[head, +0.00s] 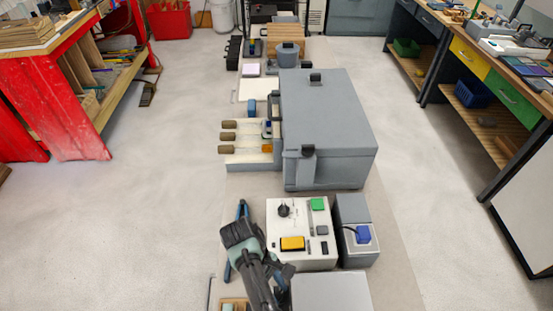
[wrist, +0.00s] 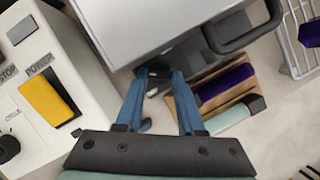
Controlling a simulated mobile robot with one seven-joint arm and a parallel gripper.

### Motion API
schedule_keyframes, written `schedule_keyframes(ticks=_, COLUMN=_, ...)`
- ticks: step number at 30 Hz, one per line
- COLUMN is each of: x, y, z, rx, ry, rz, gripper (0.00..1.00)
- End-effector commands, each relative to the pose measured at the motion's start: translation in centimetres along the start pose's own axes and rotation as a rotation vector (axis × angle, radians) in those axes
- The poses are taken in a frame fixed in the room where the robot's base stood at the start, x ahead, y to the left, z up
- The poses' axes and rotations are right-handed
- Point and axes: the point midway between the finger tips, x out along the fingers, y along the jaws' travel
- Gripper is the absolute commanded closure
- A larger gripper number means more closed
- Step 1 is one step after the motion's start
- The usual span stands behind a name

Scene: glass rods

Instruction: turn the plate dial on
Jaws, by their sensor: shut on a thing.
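The plate is a pale grey box at the bottom of the head view (head: 332,291), and it fills the top middle of the wrist view (wrist: 150,20). Its black dial (wrist: 155,83) sits low on the near side face, partly hidden by my fingers. My gripper (wrist: 158,76) has its two blue fingers on either side of the dial, shut on it. The dial's pointer cannot be made out. In the head view my arm reaches in from the bottom; the fingertips and the dial are hidden there.
A white control box (head: 272,262) with a yellow switch (wrist: 47,103) marked POWER stands close to my gripper. A tray with purple and teal pieces (wrist: 226,85) lies on the other side. A black handle (wrist: 240,30) sticks out beside the plate. A large grey oven (head: 325,115) stands farther back.

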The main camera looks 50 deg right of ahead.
Motion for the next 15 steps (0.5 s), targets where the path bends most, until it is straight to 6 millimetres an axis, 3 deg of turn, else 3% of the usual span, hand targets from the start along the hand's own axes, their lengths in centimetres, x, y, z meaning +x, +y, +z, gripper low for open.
schedule_keyframes(ticks=15, x=-0.09, y=0.09, z=-0.08, rx=0.063, ry=0.003, rz=-0.026, gripper=1.00)
